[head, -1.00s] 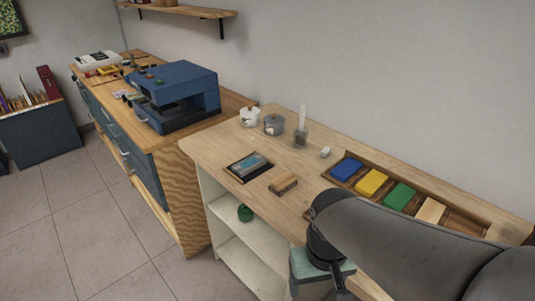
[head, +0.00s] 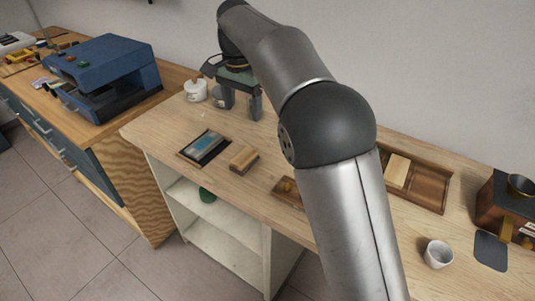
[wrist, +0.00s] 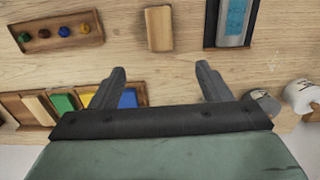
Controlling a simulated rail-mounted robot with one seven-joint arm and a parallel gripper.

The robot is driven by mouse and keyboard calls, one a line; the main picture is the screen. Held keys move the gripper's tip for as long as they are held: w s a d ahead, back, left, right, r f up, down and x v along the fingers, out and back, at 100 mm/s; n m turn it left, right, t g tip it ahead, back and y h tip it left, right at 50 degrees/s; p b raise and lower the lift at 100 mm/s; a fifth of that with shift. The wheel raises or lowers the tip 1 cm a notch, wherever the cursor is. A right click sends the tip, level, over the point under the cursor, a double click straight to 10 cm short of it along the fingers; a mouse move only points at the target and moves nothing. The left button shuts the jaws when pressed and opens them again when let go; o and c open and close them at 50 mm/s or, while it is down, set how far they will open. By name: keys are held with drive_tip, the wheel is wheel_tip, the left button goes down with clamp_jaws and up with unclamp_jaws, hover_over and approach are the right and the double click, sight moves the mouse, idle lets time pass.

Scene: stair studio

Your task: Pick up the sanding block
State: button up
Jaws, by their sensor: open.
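The sanding block is a pale wooden block with a darker underside (head: 244,158). It lies flat on the light wooden bench, right of a dark tray. In the wrist view the block (wrist: 159,28) is at the top middle, beyond the fingertips and between their lines. My gripper (head: 242,110) is raised over the back of the bench, behind the block and apart from it. In the wrist view my gripper (wrist: 160,70) has its two fingers wide apart with nothing between them.
The dark tray (wrist: 209,37) holds a blue-topped piece. A small tray (wrist: 92,43) holds several coloured knobs. A long tray (head: 444,206) carries coloured blocks. A white pot (head: 196,91) and grey pot (wrist: 264,104) stand near my gripper. A cup (head: 438,254) stands at right.

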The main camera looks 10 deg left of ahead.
hover_over(244, 155)
drive_tip(key=f, duration=1.1)
drive_tip(key=shift+w+f, duration=0.25)
drive_tip(key=shift+f, duration=0.05)
drive_tip(key=shift+s+f+p, duration=0.15)
drive_tip(key=shift+f+p, duration=0.1)
drive_tip(key=shift+f, duration=1.15)
drive_tip(key=shift+s+f+p, duration=0.15)
drive_tip(key=shift+f+p, duration=0.05)
drive_tip(key=shift+f, duration=1.2)
drive_tip(key=c, duration=1.1)
drive_tip(key=shift+c, duration=0.3)
drive_tip(key=shift+r, duration=0.5)
wheel_tip(244, 155, up, 2)
drive_tip(key=shift+r, duration=0.25)
drive_tip(key=s+d+r+b, duration=0.3)
drive_tip(key=s+d+r, duration=0.4)
drive_tip(key=s, duration=0.5)
wheel_tip(244, 155, up, 3)
drive_tip(key=shift+d+f, duration=0.2)
